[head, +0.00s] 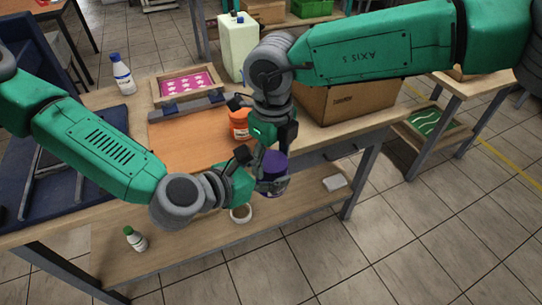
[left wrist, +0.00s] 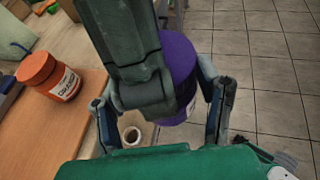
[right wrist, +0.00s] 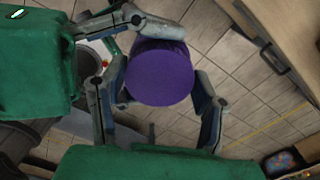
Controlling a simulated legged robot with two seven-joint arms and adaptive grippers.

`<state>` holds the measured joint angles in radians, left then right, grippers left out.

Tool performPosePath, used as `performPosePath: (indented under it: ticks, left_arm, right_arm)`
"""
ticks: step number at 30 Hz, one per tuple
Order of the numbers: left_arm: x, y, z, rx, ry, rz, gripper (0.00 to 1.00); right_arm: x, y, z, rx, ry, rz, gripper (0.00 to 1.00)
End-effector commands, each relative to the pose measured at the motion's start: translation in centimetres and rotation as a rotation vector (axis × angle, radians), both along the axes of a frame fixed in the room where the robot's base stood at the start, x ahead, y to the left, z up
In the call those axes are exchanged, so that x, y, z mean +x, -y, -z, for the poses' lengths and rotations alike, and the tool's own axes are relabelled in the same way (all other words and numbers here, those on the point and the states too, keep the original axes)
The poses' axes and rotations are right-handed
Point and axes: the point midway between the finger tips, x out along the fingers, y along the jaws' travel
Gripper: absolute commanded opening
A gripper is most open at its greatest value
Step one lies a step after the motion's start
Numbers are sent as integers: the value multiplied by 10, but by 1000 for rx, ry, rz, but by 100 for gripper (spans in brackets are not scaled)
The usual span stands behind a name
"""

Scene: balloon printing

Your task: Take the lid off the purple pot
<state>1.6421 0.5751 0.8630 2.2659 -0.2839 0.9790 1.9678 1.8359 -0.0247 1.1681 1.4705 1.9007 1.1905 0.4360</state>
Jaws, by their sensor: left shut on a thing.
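The purple pot (head: 275,163) is held upright in the air in front of the table's near edge. My left gripper (head: 268,182) is shut around its side. My right gripper (right wrist: 160,90) comes from above, with a finger on either side of the lid. I cannot tell whether those fingers touch it. The seam between lid and pot is hidden.
An orange pot (head: 239,124) stands on the orange board (head: 185,140) behind the grippers. A cardboard box (head: 345,100) stands to the right and a printing frame (head: 186,84) at the back. A white cup (head: 241,212) and a small bottle (head: 135,238) are on the lower shelf.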

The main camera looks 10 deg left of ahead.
Motion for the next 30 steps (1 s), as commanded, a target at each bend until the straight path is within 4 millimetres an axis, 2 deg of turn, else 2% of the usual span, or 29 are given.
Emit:
performPosePath:
  ticks: [4,10,19,20,21,30]
  left_arm:
    - [0,0,-1,-1,1,0,0]
    - [0,0,0,-1,1,0,0]
    - [0,0,0,-1,1,0,0]
    - [0,0,0,-1,1,0,0]
    - [0,0,0,-1,1,0,0]
    - [0,0,0,-1,1,0,0]
  right_arm:
    - [0,0,0,0,1,-48,21]
    - [0,0,0,2,3,-256,21]
    - [0,0,0,1,5,-280,21]
    - [0,1,0,1,5,-280,66]
    - [0,0,0,1,5,-280,76]
    - [0,0,-2,1,5,-279,76]
